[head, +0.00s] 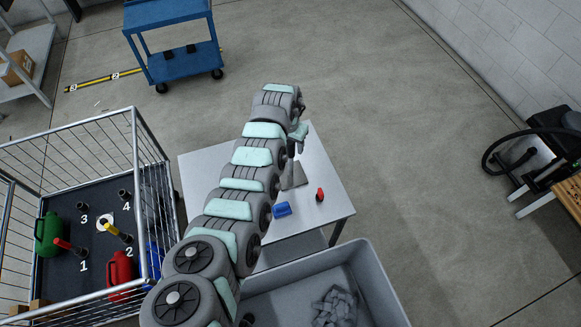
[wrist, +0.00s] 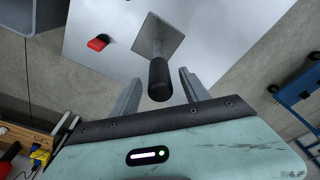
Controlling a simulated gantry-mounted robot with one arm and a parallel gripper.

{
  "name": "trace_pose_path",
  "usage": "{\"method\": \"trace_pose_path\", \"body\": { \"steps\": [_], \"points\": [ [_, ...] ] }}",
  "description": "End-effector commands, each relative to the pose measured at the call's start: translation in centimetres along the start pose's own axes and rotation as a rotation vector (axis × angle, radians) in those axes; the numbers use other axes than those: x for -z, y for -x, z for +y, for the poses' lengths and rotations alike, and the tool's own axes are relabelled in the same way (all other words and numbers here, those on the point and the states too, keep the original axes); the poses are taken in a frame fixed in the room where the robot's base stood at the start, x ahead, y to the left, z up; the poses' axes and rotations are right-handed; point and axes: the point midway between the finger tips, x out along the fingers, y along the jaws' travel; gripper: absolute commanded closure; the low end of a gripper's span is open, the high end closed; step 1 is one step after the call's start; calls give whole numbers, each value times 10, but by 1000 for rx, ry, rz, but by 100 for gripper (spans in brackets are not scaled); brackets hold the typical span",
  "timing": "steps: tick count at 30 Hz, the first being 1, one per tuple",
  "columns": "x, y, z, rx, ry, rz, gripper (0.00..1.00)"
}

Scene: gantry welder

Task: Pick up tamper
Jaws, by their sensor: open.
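The tamper (wrist: 158,38) has a flat square grey plate, a thin grey shaft and a black grip (wrist: 159,82). In the wrist view its black grip points toward my gripper (wrist: 158,76) and shows in the gap between the two fingers, touching neither. I cannot tell how deep the grip sits between them. My gripper is open and empty. In the head view the grey plate (head: 295,177) rests on the white table (head: 215,172), just below the end of my arm (head: 297,134). The arm hides part of the tamper there.
A red item (head: 320,194) and a blue item (head: 282,209) lie on the table near the tamper. A grey bin (head: 380,285) stands in front. A wire cage (head: 70,145) with cans and numbered spots is at left. A blue cart (head: 185,65) stands behind on open floor.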

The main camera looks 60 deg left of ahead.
Motion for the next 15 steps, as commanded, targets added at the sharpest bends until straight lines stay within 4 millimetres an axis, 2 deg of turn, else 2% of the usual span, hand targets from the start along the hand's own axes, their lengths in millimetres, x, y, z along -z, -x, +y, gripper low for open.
{"method": "trace_pose_path", "body": {
  "steps": [7, 15],
  "points": [
    [-4, -26, 1, 0, -3, -6, 46],
    [-4, -38, 0, -1, 1, -3, 46]
  ]
}}
